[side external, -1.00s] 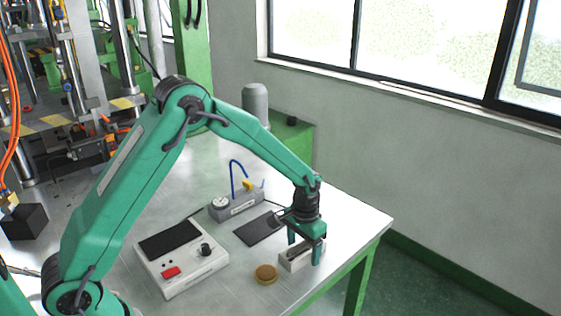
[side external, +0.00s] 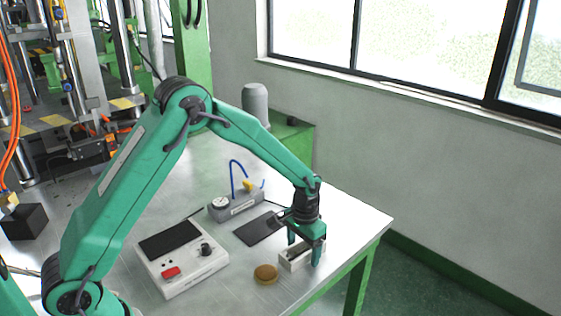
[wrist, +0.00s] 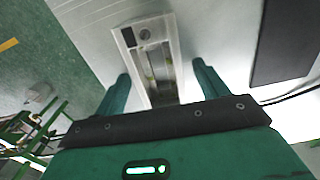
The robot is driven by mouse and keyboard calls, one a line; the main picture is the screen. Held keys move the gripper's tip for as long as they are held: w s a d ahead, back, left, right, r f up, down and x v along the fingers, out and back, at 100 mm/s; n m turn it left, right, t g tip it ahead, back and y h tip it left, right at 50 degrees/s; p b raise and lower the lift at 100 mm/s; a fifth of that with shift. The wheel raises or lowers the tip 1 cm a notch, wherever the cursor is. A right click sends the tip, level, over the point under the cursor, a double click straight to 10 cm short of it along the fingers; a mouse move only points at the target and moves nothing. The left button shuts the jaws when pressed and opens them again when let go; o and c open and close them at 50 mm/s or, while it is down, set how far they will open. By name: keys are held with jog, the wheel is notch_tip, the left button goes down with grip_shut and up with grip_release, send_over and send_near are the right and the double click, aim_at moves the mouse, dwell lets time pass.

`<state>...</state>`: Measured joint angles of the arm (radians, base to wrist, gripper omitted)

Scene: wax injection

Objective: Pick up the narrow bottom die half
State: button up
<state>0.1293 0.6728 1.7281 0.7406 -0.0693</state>
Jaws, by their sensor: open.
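The narrow bottom die half is a pale grey, long block with a recess in its top. It lies on the table under my gripper in the side external view (side external: 291,261). In the wrist view the die half (wrist: 127,57) lies lengthwise between my fingers, with bare table showing on both sides of it. My gripper (side external: 304,252) is open and pointing down, with one finger on either side of the block. In the wrist view the two fingers of my gripper (wrist: 160,82) stand apart, and I see no clear contact. The block's near end is partly hidden by my gripper body.
A round tan disc (side external: 265,274) lies just left of the die half. A dark mat (side external: 257,229) lies behind it. A white control box (side external: 182,262) and a grey injector unit (side external: 237,204) stand further left. The table's right edge (side external: 358,251) is close.

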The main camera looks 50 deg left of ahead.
dwell(0.4)
jog(key=c, duration=1.4)
jog(key=shift+r, duration=0.5)
jog(key=r, duration=0.4)
jog(key=shift+s+d+r, duration=0.1)
jog(key=shift+s+d, duration=0.15)
jog(key=shift+d, duration=0.15)
jog(key=s+d+r, duration=0.4)
jog(key=d, duration=0.1)
jog(key=s+d+r, duration=0.2)
jog(key=d, duration=0.1)
jog(key=shift+s+d+r, duration=0.15)
jog(key=shift+s, duration=0.25)
